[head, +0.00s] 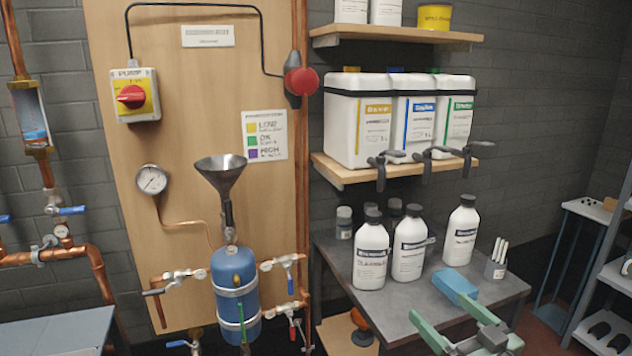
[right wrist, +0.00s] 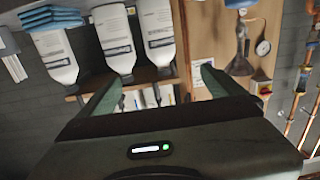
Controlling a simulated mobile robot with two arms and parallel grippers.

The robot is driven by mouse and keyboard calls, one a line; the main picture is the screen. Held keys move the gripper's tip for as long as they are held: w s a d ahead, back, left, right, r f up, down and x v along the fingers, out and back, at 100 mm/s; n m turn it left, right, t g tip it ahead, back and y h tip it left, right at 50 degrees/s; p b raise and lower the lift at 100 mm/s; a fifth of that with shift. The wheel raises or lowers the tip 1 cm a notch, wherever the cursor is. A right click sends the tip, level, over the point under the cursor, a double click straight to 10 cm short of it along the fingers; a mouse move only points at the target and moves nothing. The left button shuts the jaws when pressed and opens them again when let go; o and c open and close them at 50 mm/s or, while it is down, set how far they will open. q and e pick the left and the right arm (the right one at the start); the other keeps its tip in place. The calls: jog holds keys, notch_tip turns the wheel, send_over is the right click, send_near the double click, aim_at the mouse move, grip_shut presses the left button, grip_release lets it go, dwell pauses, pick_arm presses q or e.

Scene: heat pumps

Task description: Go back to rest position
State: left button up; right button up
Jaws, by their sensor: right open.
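My right gripper (head: 440,306) is at the lower right of the head view, over the front part of the dark bench (head: 335,252). Its two green fingers are spread apart with nothing between them. The right wrist view, which looks upside down, also shows the open fingers (right wrist: 160,82), with white bottles (right wrist: 110,40) beyond them. A folded blue cloth (head: 456,286) lies on the bench just beyond the gripper and is not held. My left gripper is not in either view.
White bottles (head: 408,248) stand on the bench. Jugs (head: 358,118) sit on a clamped shelf above. A blue tank (head: 236,285) with a funnel (head: 222,172) and copper pipes is left of the bench. A metal rack (head: 612,270) stands at the right edge.

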jog(key=d+f+m+g+h, duration=0.1)
jog(key=d+f+h, duration=0.15)
jog(key=f, duration=0.85)
jog(key=d+f+m+g+h, duration=0.2)
jog(key=d+f, duration=0.2)
jog(key=f, duration=0.6)
jog(key=s+d+f+g+h, duration=0.15)
jog(key=s+f, duration=0.35)
jog(key=f, duration=0.6)
jog(key=s+f+g, duration=0.3)
jog(key=s+f, duration=0.2)
jog(key=f, duration=0.6)
jog(key=s+a+f+g+p, duration=0.1)
jog(key=s+a+f+g, duration=0.25)
jog(key=s+f, duration=1.4)
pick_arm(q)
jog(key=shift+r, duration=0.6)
pick_arm(e)
jog(key=s+a+f+g, duration=0.2)
jog(key=s, duration=0.9)
jog(key=s+a+f+n+g, duration=0.1)
jog(key=s+a+f+g, duration=0.1)
jog(key=s, duration=0.8)
jog(key=shift+s+a+f+g, duration=0.35)
jog(key=shift+a+f+g, duration=0.05)
jog(key=shift+a+f, duration=0.3)
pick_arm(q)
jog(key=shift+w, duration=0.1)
